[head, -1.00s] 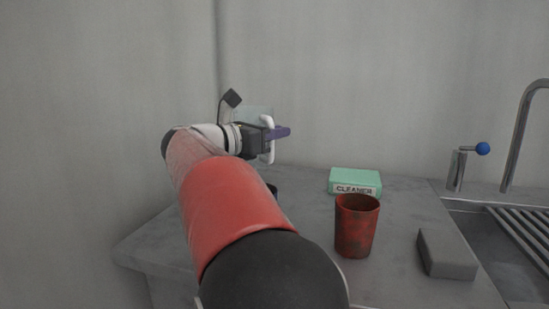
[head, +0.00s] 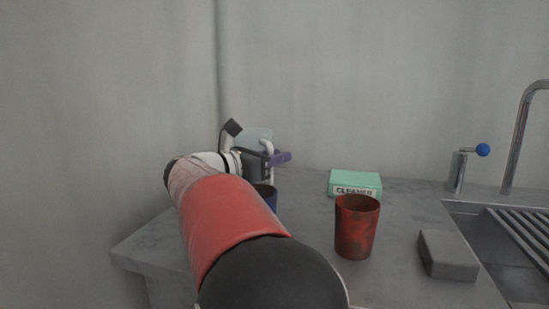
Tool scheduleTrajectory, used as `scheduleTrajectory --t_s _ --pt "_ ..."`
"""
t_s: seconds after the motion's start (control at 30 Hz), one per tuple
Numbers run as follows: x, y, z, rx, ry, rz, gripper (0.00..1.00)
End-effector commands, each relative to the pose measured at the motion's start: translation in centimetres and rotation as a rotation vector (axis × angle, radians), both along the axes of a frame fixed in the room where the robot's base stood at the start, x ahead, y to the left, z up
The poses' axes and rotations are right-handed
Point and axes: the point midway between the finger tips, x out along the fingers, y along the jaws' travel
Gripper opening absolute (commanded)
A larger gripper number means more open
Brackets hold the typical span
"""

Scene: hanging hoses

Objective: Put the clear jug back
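The clear jug (head: 258,133) is at the back left of the counter in the head view, with a see-through body and a pale handle.
A dark blue cup (head: 268,196) stands partly hidden behind my arm. A rusty red cup (head: 356,228), a green cleaner box (head: 355,183) and a grey block (head: 448,255) stand to the right. The sink (head: 500,225) is at the far right.

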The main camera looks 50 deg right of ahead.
Motion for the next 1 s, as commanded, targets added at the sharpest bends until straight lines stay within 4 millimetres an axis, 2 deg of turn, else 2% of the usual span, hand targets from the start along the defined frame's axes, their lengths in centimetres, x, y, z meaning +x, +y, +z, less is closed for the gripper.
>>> scheduleTrajectory --t_s 0.47,0.57,0.8,1.0 --pt "0.1 0.2 0.5 0.000 0.000 0.001 0.35" --pt "0.4 1.9 0.2 -0.001 -0.001 0.004 0.35" --pt "1.1 7.3 0.1 0.000 -0.001 0.005 0.35" --pt "1.5 10.6 0.2 0.000 -0.001 0.003 0.35"
